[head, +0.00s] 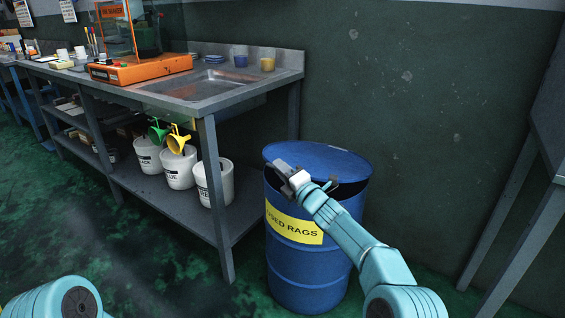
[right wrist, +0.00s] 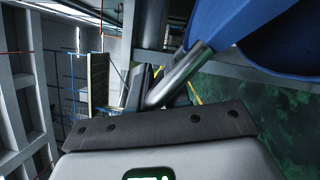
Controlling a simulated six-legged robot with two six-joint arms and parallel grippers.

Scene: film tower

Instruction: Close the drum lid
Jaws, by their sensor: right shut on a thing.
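The blue drum (head: 302,268) stands on the floor with a yellow "USED RAGS" label. Its blue lid (head: 325,156) is ajar and tilted; a dark gap shows under its front right edge. My right gripper (head: 285,170) is at the front left edge of the lid, shut on it; the exact contact is hard to see. In the right wrist view the lid (right wrist: 228,22) shows as a blue slab with a grey metal bar (right wrist: 178,75) just beyond my gripper. The drum (right wrist: 295,45) is at the upper right there. My left gripper is not in view.
A metal workbench (head: 215,122) with a sink (head: 208,84) stands left of the drum. A metal frame (head: 510,215) stands at the right. Green floor is open in front.

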